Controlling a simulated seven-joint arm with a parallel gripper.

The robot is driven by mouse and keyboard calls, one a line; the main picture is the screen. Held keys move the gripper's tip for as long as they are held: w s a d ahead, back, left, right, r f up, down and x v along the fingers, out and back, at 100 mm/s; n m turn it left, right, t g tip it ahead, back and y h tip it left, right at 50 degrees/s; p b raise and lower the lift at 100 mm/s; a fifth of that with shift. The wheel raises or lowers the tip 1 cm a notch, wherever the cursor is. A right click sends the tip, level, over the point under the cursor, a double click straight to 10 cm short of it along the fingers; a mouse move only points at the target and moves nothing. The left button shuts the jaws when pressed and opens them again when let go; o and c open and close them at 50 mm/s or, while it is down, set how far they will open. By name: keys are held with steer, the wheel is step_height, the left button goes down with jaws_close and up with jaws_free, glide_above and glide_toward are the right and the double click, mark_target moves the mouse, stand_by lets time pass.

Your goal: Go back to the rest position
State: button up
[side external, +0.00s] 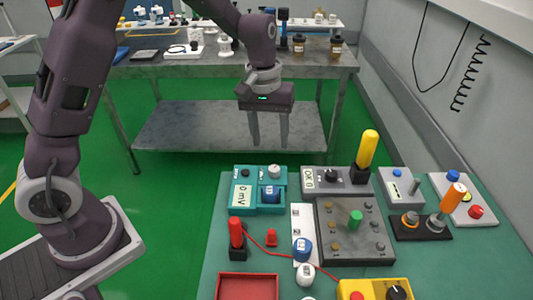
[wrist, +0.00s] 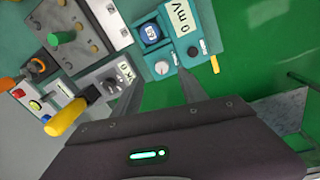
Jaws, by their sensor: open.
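My gripper (side external: 270,130) hangs in the air with its two fingers pointing down, apart and empty. In the side external view it is beyond the far edge of the green worktable (side external: 215,275), over the gap before the back bench. In the wrist view my gripper (wrist: 158,98) shows its two fingers spread, with nothing between them. The teal meter box (wrist: 185,35) with a "0 mV" label lies below and ahead of the fingers; it also shows in the side external view (side external: 245,207).
The worktable carries a grey box with a yellow handle (side external: 368,150), a grey panel with a green peg (side external: 355,220), an orange-handled lever (side external: 452,198), a red tray (side external: 247,287) and a yellow box (side external: 375,290). A metal bench (side external: 230,68) stands behind. Open air surrounds my gripper.

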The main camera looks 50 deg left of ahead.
steer(key=s+d+r+m+t, duration=0.1)
steer(key=s+r+m+t, duration=0.2)
steer(key=s+r, duration=1.1)
steer(key=s+m+t, duration=0.2)
steer(key=s+m, duration=0.1)
steer(key=s, duration=0.9)
steer(key=shift+s+a+y, duration=0.2)
steer(key=shift+a+y, duration=0.15)
steer(key=shift+y, duration=0.05)
steer(key=shift+c, duration=0.2)
